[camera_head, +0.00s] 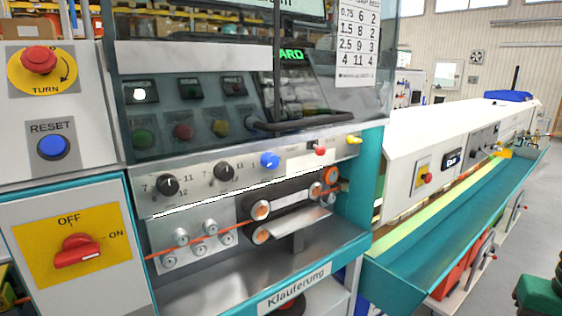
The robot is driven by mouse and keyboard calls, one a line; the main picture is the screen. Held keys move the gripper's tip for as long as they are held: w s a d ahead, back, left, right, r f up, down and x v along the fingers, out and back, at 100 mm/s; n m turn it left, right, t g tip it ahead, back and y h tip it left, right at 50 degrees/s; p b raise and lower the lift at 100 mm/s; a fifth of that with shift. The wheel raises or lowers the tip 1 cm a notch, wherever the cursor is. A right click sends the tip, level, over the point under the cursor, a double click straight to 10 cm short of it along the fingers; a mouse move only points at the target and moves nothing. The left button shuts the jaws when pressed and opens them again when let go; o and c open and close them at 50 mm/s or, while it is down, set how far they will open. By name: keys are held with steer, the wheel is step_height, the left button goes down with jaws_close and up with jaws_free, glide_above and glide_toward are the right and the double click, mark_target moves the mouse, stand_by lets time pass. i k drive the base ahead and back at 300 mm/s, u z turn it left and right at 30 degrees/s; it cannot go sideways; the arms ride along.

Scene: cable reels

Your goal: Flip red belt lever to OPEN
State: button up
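A small lever with a red knob (320,151) stands out from the front panel of the machine, above the belt unit (290,207). A white label (298,163) lies around and left of it, too small to read, so I cannot tell the lever's position. A lever with a yellow knob (354,140) is to its right, and a blue knob (269,160) to its left. My gripper is not in view.
A red rotary switch (78,251) marked OFF and ON, a red emergency button (39,60) and a blue reset button (53,147) are at left. A black bar (305,124) crosses above the panel. A teal trough (440,240) juts out at right.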

mark_target(320, 150)
steer(key=u, duration=0.7)
steer(key=k, duration=1.4)
steer(key=z, duration=0.65)
steer(key=i, duration=1)
